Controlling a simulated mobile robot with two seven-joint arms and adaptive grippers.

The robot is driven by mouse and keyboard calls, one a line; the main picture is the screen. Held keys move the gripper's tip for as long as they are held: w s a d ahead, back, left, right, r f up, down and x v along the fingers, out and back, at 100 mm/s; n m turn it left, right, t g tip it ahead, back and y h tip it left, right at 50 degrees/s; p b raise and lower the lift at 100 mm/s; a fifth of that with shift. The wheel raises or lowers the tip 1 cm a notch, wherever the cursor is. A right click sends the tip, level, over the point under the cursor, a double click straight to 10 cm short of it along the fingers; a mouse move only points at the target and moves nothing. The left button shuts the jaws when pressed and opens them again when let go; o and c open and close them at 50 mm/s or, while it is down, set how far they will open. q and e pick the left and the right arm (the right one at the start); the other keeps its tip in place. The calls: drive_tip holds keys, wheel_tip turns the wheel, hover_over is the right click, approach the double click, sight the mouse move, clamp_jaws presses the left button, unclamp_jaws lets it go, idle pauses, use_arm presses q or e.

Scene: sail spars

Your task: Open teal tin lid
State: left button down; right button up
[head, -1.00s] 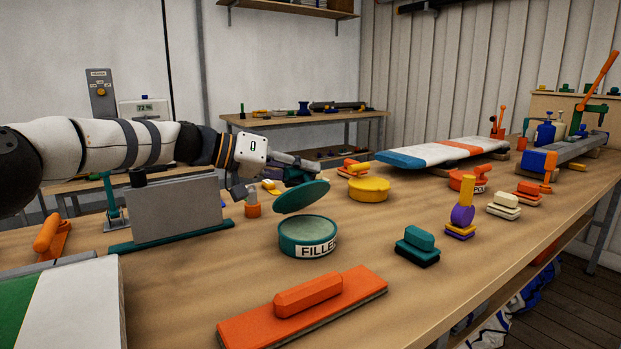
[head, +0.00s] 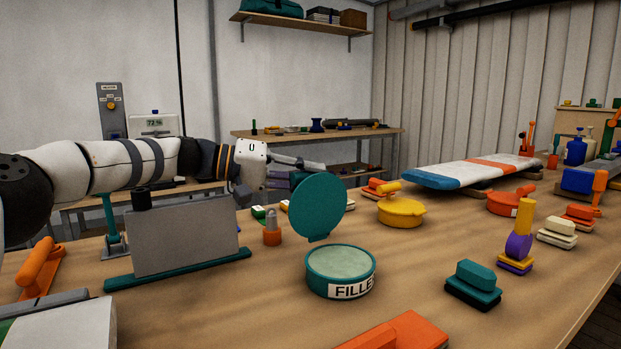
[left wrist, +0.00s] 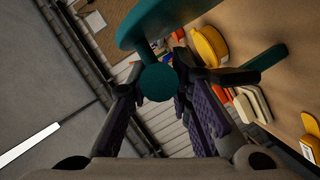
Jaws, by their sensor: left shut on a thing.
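The teal filler tin (head: 340,283) stands on the bench, with a label reading "FILLE" on its front and pale filler showing inside. Its round teal lid (head: 317,207) stands nearly upright above the tin's back left rim, so the tin is open. My left gripper (head: 300,172) is behind the lid, its fingertips partly hidden by it. In the left wrist view, the lid (left wrist: 165,20) fills the top, and its round teal knob (left wrist: 158,83) sits between the fingers, which are shut on it. My right gripper is not in view.
A yellow tin (head: 401,213) stands behind right of the tin. A teal block (head: 474,283) is at its right and an orange sander (head: 400,333) in front. A grey upright plate (head: 187,235) stands at left, under my left arm. Bare bench lies between the tin and these.

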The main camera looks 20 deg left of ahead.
use_arm(q)
drive_tip(key=shift+w+a+f, duration=0.15)
drive_tip(key=shift+a+f, duration=0.1)
drive_tip(key=shift+f, duration=0.3)
drive_tip(key=c, duration=1.4)
unclamp_jaws()
drive_tip(key=shift+c, duration=0.2)
drive_tip(key=shift+r, duration=0.15)
drive_tip(key=v, duration=1.2)
